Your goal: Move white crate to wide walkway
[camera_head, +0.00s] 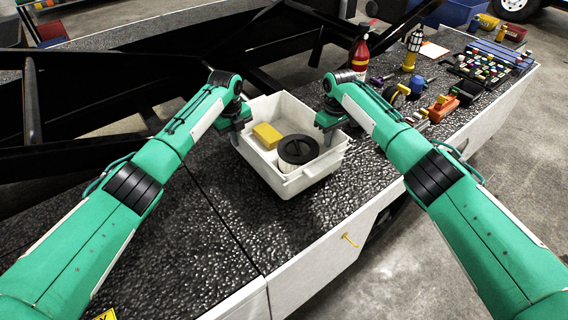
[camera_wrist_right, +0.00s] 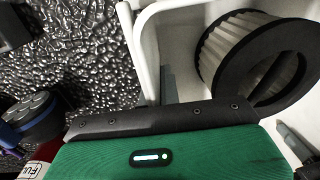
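The white crate (camera_head: 285,186) sits on the dark textured walkway surface. It holds a yellow block (camera_head: 267,136) and a round black-rimmed filter (camera_head: 298,151), which also shows in the right wrist view (camera_wrist_right: 222,52). My left gripper (camera_head: 237,138) points down at the crate's left side; its fingertips are hidden. My right gripper (camera_head: 328,133) is at the crate's right side. In the right wrist view its fingers stand wide apart, one close beside the white handle bar (camera_wrist_right: 137,50). Whether that bar lies between the fingers is unclear.
The textured walkway (camera_head: 205,235) is bare in front of the crate. Black beams (camera_head: 90,90) run behind on the left. A red extinguisher (camera_head: 360,55), a yellow-black lamp (camera_head: 411,50), an orange tool (camera_head: 442,108) and several small items crowd the right.

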